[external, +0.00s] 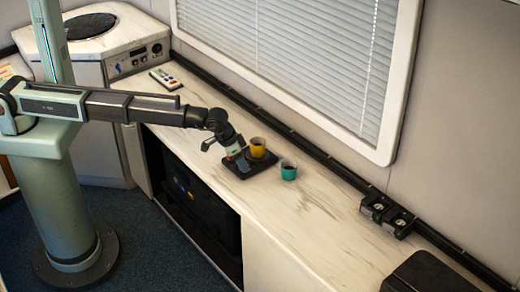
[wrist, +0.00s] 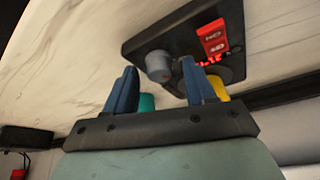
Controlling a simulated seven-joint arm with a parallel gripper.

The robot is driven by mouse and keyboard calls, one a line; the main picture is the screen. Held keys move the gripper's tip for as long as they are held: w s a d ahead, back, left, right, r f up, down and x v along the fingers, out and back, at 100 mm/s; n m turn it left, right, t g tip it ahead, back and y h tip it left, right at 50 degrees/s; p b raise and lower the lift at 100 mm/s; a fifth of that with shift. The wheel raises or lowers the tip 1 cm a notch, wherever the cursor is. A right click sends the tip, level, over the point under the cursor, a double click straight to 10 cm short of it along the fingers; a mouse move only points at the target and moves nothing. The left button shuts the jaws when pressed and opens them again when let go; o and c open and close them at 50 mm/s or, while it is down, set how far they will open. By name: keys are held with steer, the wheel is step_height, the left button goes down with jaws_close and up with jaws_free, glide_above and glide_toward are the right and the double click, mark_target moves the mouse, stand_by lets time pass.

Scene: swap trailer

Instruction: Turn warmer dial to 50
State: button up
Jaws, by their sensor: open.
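The black warmer (external: 262,164) lies on the counter and also shows in the wrist view (wrist: 142,40). Its grey round dial (wrist: 158,66) appears between and slightly beyond my fingertips in the wrist view. Red lit marks (wrist: 214,60) and a red panel (wrist: 212,36) are right of the dial; I cannot read a value. My gripper (external: 240,162) is open above the warmer's near-left part, with blue fingers (wrist: 159,68) apart. Any contact with the dial is unclear. A yellow cup (external: 258,148) stands on the warmer, partly hidden by a finger in the wrist view.
A teal cup (external: 289,171) with dark contents stands on the counter (external: 325,215) just right of the warmer. A remote (external: 165,79) lies at the far left. A black rail (external: 300,135) with black devices (external: 388,214) runs along the wall.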

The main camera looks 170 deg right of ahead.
steer(key=shift+c, duration=0.2)
jaws_close()
steer(key=shift+m, duration=0.4)
steer(key=m, duration=0.2)
steer(key=m+t, duration=0.1)
steer(key=shift+s+m+t, duration=0.15)
steer(key=shift+m+t, duration=0.15)
steer(key=shift+m, duration=0.1)
steer(key=m+t, duration=0.2)
steer(key=m, duration=0.2)
steer(key=shift+s+m, duration=0.1)
steer(key=shift+m, duration=0.6)
steer(key=shift+o, duration=0.2)
jaws_free()
